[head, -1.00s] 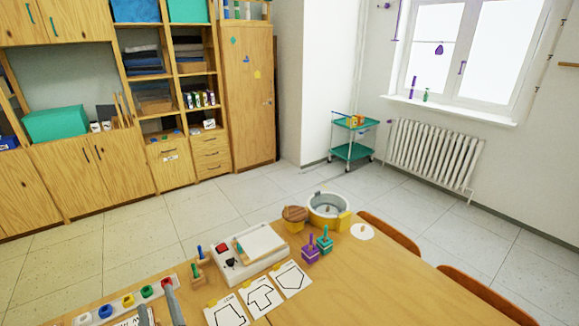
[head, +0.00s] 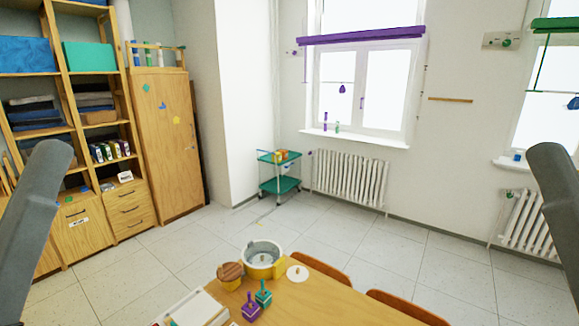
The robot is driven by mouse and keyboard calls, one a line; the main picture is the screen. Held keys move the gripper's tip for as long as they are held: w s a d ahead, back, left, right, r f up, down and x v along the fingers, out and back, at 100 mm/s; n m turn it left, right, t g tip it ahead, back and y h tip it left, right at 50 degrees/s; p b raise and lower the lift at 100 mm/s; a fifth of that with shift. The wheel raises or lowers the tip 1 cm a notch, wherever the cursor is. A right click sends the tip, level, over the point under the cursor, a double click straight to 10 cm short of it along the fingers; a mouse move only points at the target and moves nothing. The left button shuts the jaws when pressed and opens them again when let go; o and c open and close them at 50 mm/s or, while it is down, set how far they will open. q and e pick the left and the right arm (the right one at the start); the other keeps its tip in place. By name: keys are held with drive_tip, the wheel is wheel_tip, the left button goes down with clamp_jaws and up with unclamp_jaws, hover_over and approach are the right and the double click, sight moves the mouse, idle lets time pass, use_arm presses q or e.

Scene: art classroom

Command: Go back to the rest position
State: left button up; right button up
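Only the dark grey links of my two arms show, one at the left edge and one at the right edge of the head view. Both of my grippers are out of the picture, so I cannot see whether they hold anything. The wooden table (head: 310,298) fills the bottom middle, with its far end in view.
On the table stand a white-and-yellow pot (head: 262,254), a wooden-lidded yellow container (head: 230,274), a purple block with a peg (head: 250,311), a teal one (head: 264,297) and a white tray (head: 196,310). Chairs (head: 322,266) line its far side.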

use_arm(q)
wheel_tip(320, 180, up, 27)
drive_tip(key=p, duration=2.3)
drive_tip(key=shift+p, duration=0.35)
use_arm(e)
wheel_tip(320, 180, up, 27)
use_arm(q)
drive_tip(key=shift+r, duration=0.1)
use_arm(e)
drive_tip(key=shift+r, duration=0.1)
